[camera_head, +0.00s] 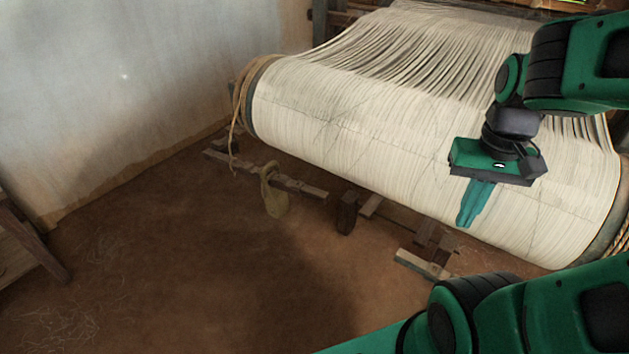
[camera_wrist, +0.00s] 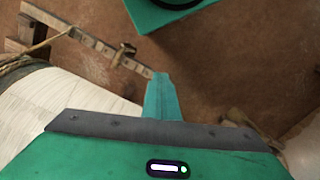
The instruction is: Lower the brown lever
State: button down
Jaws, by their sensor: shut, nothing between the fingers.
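My gripper (camera_head: 467,220) is shut and empty, pointing down in front of the cream warp roll, with its teal fingers together. In the wrist view the fingertips (camera_wrist: 160,80) have brown floor behind them. No part stands out clearly as the brown lever. A short dark brown wooden piece (camera_head: 348,212) stands upright under the roll, left of my gripper and apart from it. A wooden bar with holes (camera_wrist: 95,45) and a small peg-like piece (camera_wrist: 126,54) on it lie beyond the fingers to the upper left in the wrist view.
The warp roll (camera_head: 330,125) fills the middle and right. Low wooden slats (camera_head: 423,264) lie below it. Open earthen floor (camera_head: 190,265) lies in front. A wooden frame (camera_head: 25,245) stands at the left edge.

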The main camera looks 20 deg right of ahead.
jog(key=shift+a, duration=0.1)
jog(key=w+d+r, duration=0.1)
jog(key=w+r, duration=0.1)
jog(key=w, duration=0.1)
jog(key=m+h, duration=0.3)
jog(key=m, duration=0.1)
send_over(313, 191)
jog(key=a, duration=0.4)
jog(key=a+f+x, duration=0.1)
jog(key=a+x, duration=0.2)
jog(key=x, duration=2.1)
jog(key=shift+w+d+f, duration=0.1)
jog(key=shift+w+d, duration=0.1)
jog(key=shift+d, duration=0.1)
